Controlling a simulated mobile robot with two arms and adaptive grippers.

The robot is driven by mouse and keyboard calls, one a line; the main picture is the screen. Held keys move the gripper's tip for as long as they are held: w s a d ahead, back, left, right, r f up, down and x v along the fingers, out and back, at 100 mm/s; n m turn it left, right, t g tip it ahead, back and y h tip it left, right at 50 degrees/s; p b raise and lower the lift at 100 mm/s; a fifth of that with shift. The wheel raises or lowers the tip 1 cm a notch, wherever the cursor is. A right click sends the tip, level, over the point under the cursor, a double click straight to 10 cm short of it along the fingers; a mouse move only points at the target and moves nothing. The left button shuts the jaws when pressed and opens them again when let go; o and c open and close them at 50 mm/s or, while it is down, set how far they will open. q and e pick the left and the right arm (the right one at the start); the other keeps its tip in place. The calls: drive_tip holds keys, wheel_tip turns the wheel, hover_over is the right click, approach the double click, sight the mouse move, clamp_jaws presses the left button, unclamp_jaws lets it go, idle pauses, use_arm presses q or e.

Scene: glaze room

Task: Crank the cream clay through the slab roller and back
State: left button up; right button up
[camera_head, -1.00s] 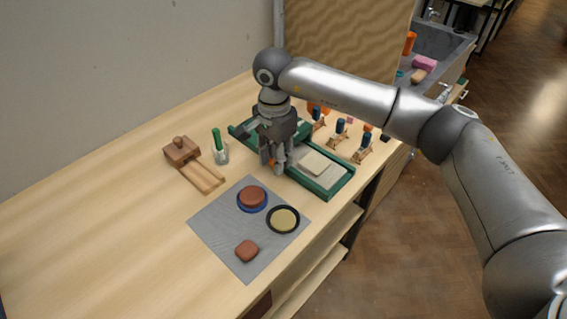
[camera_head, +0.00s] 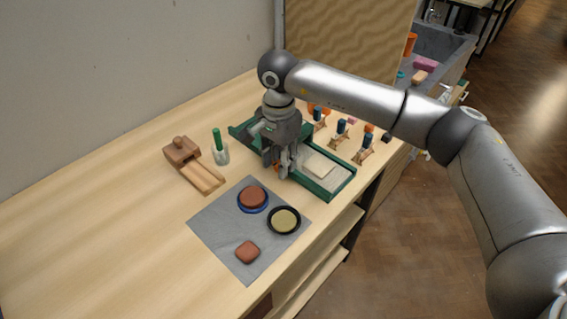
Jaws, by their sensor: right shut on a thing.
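The green slab roller (camera_head: 331,187) lies across the bench, its bed running from back left to front right. A flat cream clay slab (camera_head: 320,168) lies on the front-right part of the bed, just right of my gripper. My right gripper (camera_head: 283,172) points down at the near side of the roller's middle. It is shut on what looks like the crank handle, of which a small orange bit (camera_head: 276,164) shows between the fingers. The gripper and wrist hide most of the crank and the roller's middle. My left gripper is not in view.
A grey mat (camera_head: 225,232) in front holds a red-brown disc (camera_head: 252,197), a yellowish disc (camera_head: 284,220) in a black dish and a red-brown lump (camera_head: 247,251). Several small wooden stands are behind.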

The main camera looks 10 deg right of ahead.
drive_tip(key=shift+s+d+r+p, duration=0.1)
drive_tip(key=shift+r+p, duration=0.65)
drive_tip(key=shift+r, duration=1)
drive_tip(key=shift+d+r+p, duration=0.1)
drive_tip(key=shift+r+p, duration=0.6)
drive_tip(key=shift+r, duration=1.05)
drive_tip(key=shift+a, duration=0.1)
drive_tip(key=shift+f, duration=0.15)
